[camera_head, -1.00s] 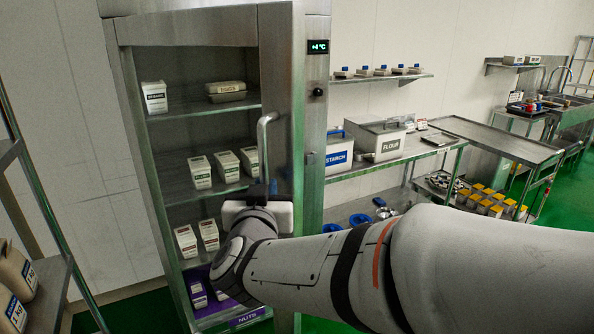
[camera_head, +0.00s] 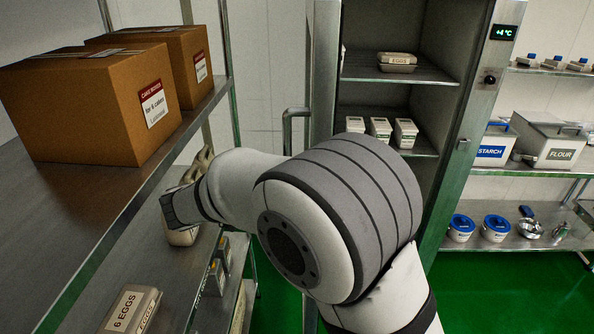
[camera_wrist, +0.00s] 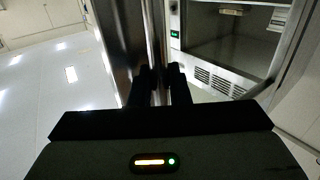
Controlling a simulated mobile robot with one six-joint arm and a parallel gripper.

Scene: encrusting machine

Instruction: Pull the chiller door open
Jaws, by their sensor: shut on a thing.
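The chiller door (camera_head: 323,60) stands swung out toward me and shows nearly edge-on as a tall steel strip left of the chiller's opening. Its bar handle (camera_head: 287,122) sticks out on the door's left side; the lower end is hidden behind my arm. The chiller's inside shows packs on shelves. In the wrist view my gripper (camera_wrist: 161,88) is shut on the handle (camera_wrist: 156,40), with the steel door (camera_wrist: 124,40) beside it and the chiller's lit display (camera_wrist: 175,34) beyond. My arm hides the gripper in the head view.
A steel rack with cardboard boxes (camera_head: 100,100) above and an egg carton (camera_head: 131,309) below stands close on the left, near my arm. Starch (camera_head: 492,147) and flour (camera_head: 548,142) bins stand on a shelf at right. Green floor is clear at lower right.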

